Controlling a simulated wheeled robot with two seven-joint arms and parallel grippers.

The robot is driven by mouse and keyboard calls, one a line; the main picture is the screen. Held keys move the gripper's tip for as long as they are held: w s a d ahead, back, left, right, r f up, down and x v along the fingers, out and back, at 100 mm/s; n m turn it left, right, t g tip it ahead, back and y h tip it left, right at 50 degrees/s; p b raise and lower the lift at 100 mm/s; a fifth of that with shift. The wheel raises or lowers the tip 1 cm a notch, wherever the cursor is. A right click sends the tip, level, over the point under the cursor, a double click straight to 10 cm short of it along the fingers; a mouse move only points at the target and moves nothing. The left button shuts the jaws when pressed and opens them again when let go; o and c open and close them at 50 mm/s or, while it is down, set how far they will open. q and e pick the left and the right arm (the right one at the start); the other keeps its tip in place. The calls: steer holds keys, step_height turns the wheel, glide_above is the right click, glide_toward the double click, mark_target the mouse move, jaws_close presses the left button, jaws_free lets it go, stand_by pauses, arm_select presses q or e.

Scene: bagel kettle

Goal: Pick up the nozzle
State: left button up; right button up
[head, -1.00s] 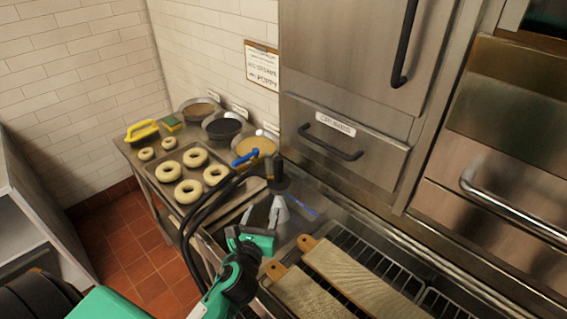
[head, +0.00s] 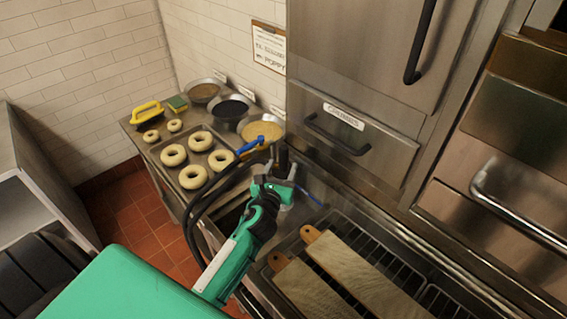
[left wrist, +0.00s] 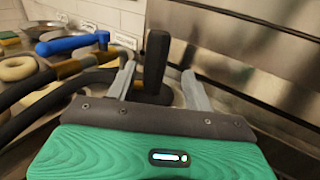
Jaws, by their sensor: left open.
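My left gripper (head: 282,178) is over the sink area at the wall in the head view. In the left wrist view its two grey fingers (left wrist: 158,75) are apart, with a dark upright post (left wrist: 157,58) between them in the picture. I cannot tell whether they touch it. A blue handle piece (left wrist: 72,44) with black hoses is left of the fingers; it also shows in the head view (head: 249,145). I cannot tell which of these parts is the nozzle. My gripper hides the post's lower part in the head view. My right gripper is not in view.
A tray of bagels (head: 184,155) and several bowls, one yellow-filled (head: 263,131), stand on the counter at the left. Two wooden boards (head: 355,268) lie on a rack at the front right. A steel drawer front (head: 350,140) stands behind.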

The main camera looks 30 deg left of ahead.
mark_target(282, 161)
arm_select(q)
steer(key=x, duration=0.2)
steer(key=p+x, duration=0.1)
steer(key=shift+w+a, duration=0.35)
steer(key=shift+a, duration=0.05)
steer(key=shift+w+f+p, duration=0.1)
steer(key=shift+w+p, duration=0.2)
steer(key=shift+w, duration=0.2)
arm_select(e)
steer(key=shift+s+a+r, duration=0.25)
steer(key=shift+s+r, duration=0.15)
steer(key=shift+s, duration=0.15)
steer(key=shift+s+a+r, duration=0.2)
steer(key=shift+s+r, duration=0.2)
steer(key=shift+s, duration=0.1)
arm_select(q)
steer(key=shift+a, duration=0.1)
steer(key=shift+c, duration=0.4)
jaws_close()
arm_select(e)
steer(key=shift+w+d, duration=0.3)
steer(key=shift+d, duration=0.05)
